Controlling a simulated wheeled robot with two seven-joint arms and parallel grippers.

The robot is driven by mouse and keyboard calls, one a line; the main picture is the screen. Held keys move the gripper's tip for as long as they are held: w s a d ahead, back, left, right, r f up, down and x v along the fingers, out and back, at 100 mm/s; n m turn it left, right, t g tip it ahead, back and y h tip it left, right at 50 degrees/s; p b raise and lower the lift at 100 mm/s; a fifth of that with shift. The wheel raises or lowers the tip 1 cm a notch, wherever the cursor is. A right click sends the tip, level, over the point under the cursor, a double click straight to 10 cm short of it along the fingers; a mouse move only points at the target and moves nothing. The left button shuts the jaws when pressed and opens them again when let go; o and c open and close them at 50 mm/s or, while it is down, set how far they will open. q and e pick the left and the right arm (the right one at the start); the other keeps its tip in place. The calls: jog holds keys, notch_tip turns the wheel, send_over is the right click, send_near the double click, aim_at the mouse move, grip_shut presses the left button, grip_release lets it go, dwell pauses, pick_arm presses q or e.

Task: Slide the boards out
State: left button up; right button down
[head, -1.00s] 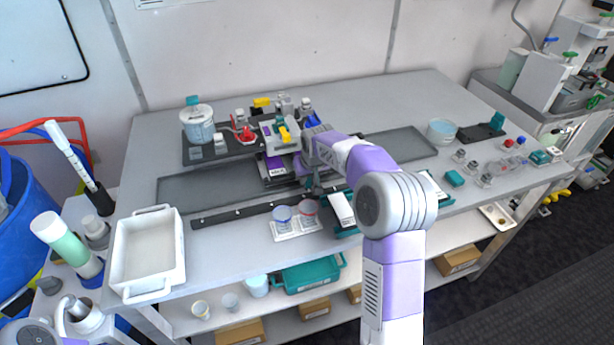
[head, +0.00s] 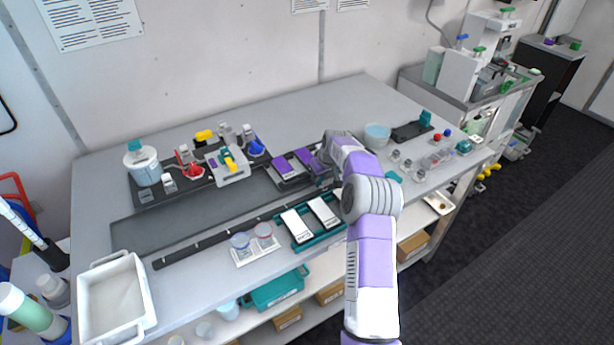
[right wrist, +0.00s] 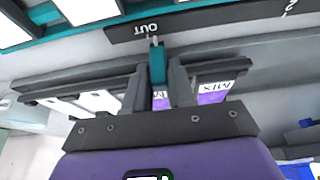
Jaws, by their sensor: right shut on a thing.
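Two purple-and-white boards (head: 283,167) lie side by side on a dark sliding carriage (head: 293,182), to the right of the grey unit with the yellow lever (head: 231,165). In the right wrist view, purple MIX labels (right wrist: 215,88) show behind the fingers. My right gripper (head: 325,178) is at the carriage's right front. In the right wrist view its fingers (right wrist: 158,85) are shut on a teal upright handle (right wrist: 157,62), close to the dark strip marked OUT (right wrist: 200,20). The arm hides part of the carriage's right side. My left gripper is out of view.
A teal tray (head: 312,241) with white boards stands in front of the track. Two small cups (head: 264,232) and a white tub (head: 116,298) are further left. A teal-white bowl (head: 377,136) and small bottles stand to the right. The dark track's left part (head: 165,225) is clear.

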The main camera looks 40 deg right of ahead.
jog(key=shift+s+d+r, duration=0.1)
jog(key=shift+d, duration=0.5)
jog(key=c, duration=1.4)
grip_release()
jog(key=shift+d, duration=0.1)
jog(key=o, duration=0.4)
jog(key=shift+c, duration=0.2)
jog(key=shift+s+r, duration=0.1)
jog(key=shift+r, duration=0.15)
jog(key=v, duration=0.7)
jog(key=shift+p, duration=0.3)
